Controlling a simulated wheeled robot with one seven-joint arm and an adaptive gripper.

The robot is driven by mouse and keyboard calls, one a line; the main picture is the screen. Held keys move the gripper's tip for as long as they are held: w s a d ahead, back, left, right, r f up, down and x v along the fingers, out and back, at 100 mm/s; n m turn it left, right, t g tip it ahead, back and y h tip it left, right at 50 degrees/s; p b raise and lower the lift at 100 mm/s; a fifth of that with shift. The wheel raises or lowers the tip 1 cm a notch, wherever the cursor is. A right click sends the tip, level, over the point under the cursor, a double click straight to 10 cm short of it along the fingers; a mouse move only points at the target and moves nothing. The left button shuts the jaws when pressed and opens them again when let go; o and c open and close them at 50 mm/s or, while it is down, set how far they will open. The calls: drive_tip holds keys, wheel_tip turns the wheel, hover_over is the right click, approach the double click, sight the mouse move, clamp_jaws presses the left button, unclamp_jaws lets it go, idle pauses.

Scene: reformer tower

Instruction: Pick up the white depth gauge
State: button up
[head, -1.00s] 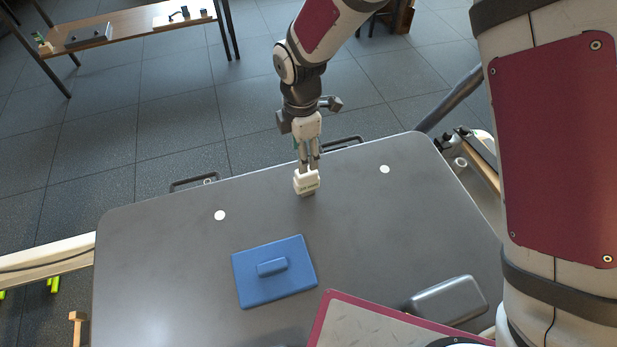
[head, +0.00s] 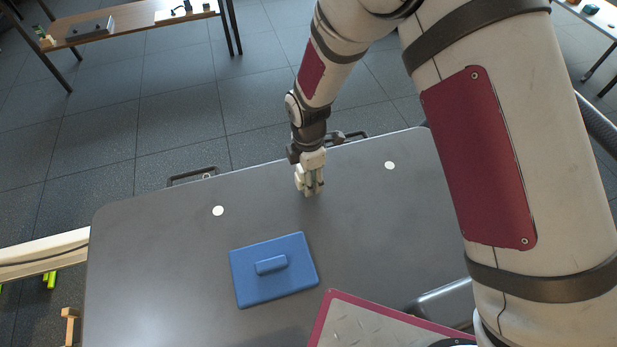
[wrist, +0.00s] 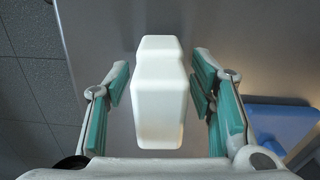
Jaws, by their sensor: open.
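The white depth gauge (wrist: 160,92) stands between the two open fingers of my gripper (wrist: 160,98) in the wrist view. A narrow gap shows on each side of it, so the fingers do not appear to touch it. In the head view my gripper (head: 311,188) points down at the far edge of the grey table. There the gauge is mostly hidden behind the fingers, and I cannot make out its outline.
A blue lid-like block (head: 290,285) with a raised handle lies on the grey table (head: 160,270); it also shows in the wrist view (wrist: 275,128). White round spots (head: 218,211) mark the tabletop. A dark handle (head: 192,175) sits at the far edge.

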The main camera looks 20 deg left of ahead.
clamp_jaws()
drive_tip(key=shift+r, duration=0.1)
idle(0.3)
drive_tip(key=shift+r, duration=0.25)
wheel_tip(320, 180, up, 3)
drive_tip(key=shift+r+p, duration=0.15)
drive_tip(key=shift+p, duration=0.5)
drive_tip(key=s+d+p, duration=0.1)
drive_tip(key=s+d, duration=0.8)
drive_tip(key=s, duration=0.3)
drive_tip(key=shift+s+d+r+p, duration=0.35)
drive_tip(key=shift+r+p, duration=0.05)
drive_tip(key=shift+r, duration=0.05)
